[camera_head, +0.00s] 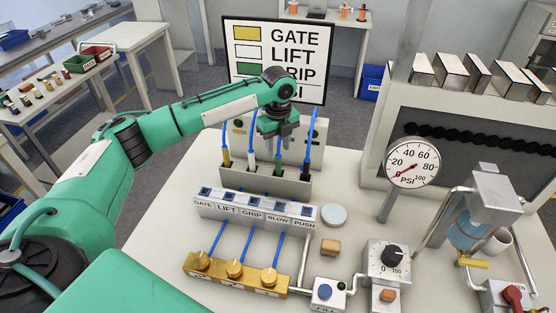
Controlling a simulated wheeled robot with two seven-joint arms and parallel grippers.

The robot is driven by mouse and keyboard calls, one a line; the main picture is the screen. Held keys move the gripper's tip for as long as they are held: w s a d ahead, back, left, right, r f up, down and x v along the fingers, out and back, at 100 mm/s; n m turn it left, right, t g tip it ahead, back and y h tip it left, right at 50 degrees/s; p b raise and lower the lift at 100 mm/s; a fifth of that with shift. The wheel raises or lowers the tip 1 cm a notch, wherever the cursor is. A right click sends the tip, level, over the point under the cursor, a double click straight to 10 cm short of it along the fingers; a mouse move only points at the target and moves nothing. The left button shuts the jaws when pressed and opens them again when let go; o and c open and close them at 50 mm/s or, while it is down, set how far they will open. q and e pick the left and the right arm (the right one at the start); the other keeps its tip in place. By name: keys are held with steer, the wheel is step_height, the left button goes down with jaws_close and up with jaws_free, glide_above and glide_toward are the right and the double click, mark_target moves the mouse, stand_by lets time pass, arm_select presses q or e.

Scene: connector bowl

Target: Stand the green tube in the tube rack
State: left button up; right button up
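The green tube (279,167), with a green end and a blue upper length, stands in the grey rack (262,184) on the table. A yellow-ended tube (226,157), a white-ended tube (251,160) and a black-ended tube (307,168) stand in the same rack. My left gripper (279,135) points down just above the green tube, at its blue upper length. Its fingers are small and dark here, so I cannot tell whether they touch or hold the tube. My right gripper is not in view.
A pressure gauge (411,163) and a dial box (389,263) stand to the right. A colour-key board (275,62) stands behind.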

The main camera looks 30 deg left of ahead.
arm_select(q)
step_height(320, 180, up, 5)
steer(key=shift+f+b, duration=0.2)
steer(key=shift+b, duration=0.3)
steer(key=shift+r, duration=0.7)
steer(key=shift+f, duration=0.1)
